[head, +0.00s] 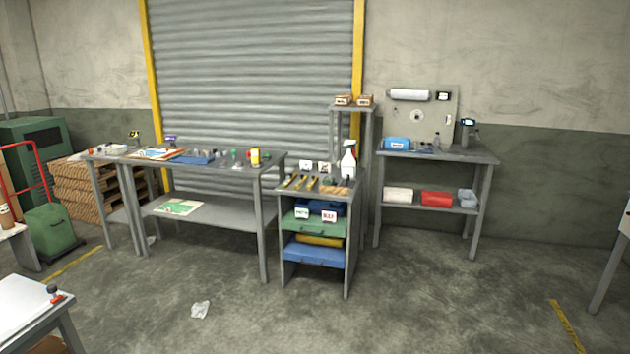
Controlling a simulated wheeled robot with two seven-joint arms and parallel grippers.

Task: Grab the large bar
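No single thing is clearly the large bar from here. Several thin yellow and dark bar-like items (299,183) lie on top of the small drawer cabinet (348,199) in the middle. A flat brown piece (335,190) lies beside them, to their right. They are too small to tell apart well. A white spray bottle (348,162) stands upright behind them at the right. Neither of my grippers shows in the head view.
A long grey workbench (275,158) with small items stands left of the cabinet. Another bench (470,155) stands to the right. A white-topped table (22,300) is at the lower left. Crumpled paper (200,310) lies on the floor; the front floor is otherwise mostly clear.

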